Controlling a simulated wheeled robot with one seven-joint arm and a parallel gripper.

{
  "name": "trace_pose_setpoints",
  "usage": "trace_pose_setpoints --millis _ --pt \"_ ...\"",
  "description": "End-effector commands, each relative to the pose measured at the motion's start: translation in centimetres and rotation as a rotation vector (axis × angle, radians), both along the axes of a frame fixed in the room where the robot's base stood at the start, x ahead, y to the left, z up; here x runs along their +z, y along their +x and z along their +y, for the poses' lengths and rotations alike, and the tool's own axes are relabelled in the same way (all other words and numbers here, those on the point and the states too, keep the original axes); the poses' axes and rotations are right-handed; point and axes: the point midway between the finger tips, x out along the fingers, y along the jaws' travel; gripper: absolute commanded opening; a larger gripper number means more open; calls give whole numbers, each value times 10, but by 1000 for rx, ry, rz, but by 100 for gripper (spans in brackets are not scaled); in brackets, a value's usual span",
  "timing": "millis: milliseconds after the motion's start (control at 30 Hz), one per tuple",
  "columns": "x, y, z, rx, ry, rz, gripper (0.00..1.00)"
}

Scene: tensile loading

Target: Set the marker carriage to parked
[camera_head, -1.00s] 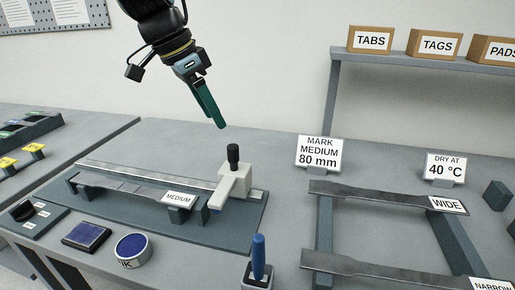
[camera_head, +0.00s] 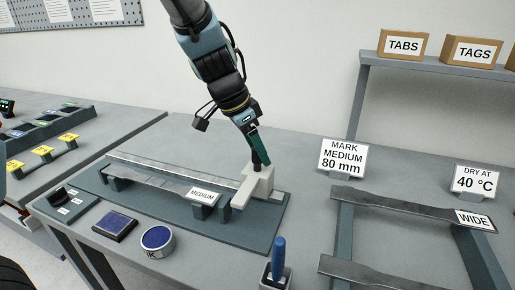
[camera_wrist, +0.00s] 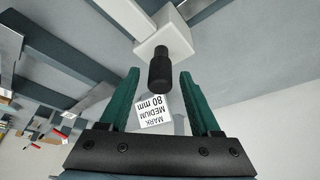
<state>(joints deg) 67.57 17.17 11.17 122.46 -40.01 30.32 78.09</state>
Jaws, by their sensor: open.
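The marker carriage (camera_head: 256,186) is a pale block with a black upright knob, at the right end of a rail (camera_head: 150,166) on a dark base plate. A grey specimen labelled MEDIUM lies on supports beside the rail. My gripper (camera_head: 261,160) is over the carriage, its green fingers pointing down at the knob. In the wrist view, the black knob (camera_wrist: 160,70) stands between the tips of the two open fingers (camera_wrist: 160,85), with gaps on both sides. The pale carriage block (camera_wrist: 168,38) shows beyond it.
An ink pad (camera_head: 115,225), a round ink tin (camera_head: 157,239) and a blue-handled tool (camera_head: 278,260) stand in front of the base plate. A MARK MEDIUM 80 mm sign (camera_head: 342,158) and a rack with a WIDE specimen (camera_head: 400,205) are to the right.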

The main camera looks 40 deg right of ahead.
Motion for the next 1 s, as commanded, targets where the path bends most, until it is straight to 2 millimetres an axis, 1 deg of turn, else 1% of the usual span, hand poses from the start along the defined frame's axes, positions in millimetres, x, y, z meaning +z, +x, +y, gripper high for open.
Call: trace_pose_setpoints --millis 100,667,1000 --pt "0 0 0 0 0 0 64" --pt "0 0 0 0 0 1 1" --pt "0 0 0 0 0 1 0"
